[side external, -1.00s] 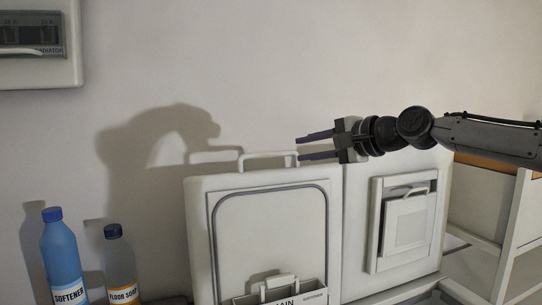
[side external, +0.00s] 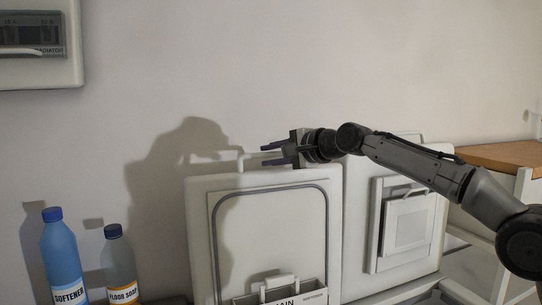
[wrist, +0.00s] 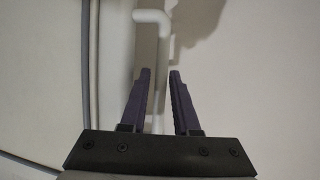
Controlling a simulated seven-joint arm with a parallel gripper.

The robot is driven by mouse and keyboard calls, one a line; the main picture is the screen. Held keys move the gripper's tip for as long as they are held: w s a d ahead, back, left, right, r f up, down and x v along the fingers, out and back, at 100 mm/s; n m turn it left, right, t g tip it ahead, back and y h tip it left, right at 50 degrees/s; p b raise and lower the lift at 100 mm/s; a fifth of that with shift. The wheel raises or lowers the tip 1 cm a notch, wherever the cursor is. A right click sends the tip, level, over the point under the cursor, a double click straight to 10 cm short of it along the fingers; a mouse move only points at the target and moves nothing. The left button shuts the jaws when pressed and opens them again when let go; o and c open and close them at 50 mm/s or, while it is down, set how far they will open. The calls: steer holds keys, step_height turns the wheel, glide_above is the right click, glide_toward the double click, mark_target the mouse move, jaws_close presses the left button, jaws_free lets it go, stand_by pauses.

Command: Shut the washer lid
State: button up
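Two white lids stand raised side by side against the wall: a left lid (side external: 265,207) with a grey seal loop and a right lid (side external: 362,200) with a framed panel. I cannot tell from any label which is the washer's. The left lid has a white handle (side external: 241,160) on its top edge. My gripper (side external: 266,154) is at this handle, its purple fingers pointing left along it. In the wrist view the fingers (wrist: 160,75) are apart, with the handle (wrist: 152,17) running between them. Contact cannot be told. The handle's right part is hidden by the gripper.
A blue softener bottle (side external: 63,255) and a grey floor soap bottle (side external: 120,268) stand at the left. A dispenser tray (side external: 315,297) sits at the left lid's lower front. A wooden-topped white shelf (side external: 500,155) is at the right.

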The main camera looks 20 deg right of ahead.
steer(key=shift+c, duration=0.3)
jaws_close()
stand_by(1.2)
